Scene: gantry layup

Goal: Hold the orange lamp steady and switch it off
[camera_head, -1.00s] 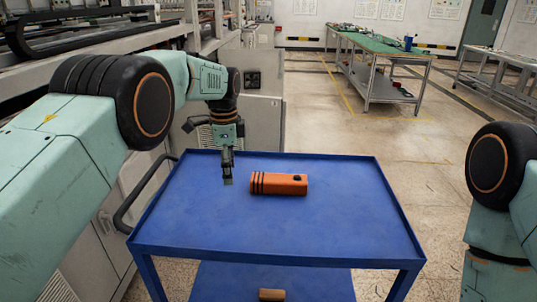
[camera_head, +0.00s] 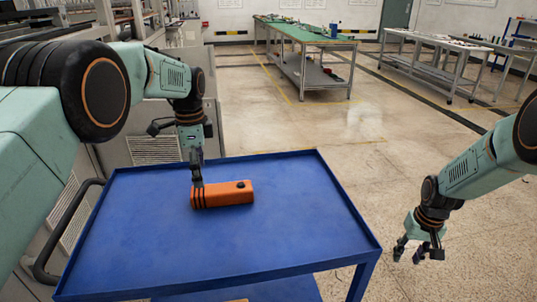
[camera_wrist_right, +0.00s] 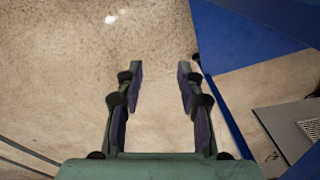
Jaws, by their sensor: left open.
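The orange lamp (camera_head: 225,194) lies on its side on the blue cart top. It has dark bands at its left end and a black knob (camera_head: 241,184) near its right end. My left gripper (camera_head: 197,183) points down at the lamp's banded left end, with its fingertips at or just above the bands. It is open, and I cannot tell whether it touches the lamp. My right gripper (camera_head: 418,252) hangs beyond the cart's right edge. In the right wrist view its two fingers (camera_wrist_right: 158,88) are apart with only floor between them.
The blue cart (camera_head: 290,225) has a raised rim and a handle (camera_head: 62,235) on its left. The cart's edge also shows in the right wrist view (camera_wrist_right: 240,35). Its top is bare around the lamp. Benches (camera_head: 300,40) stand far behind on open floor.

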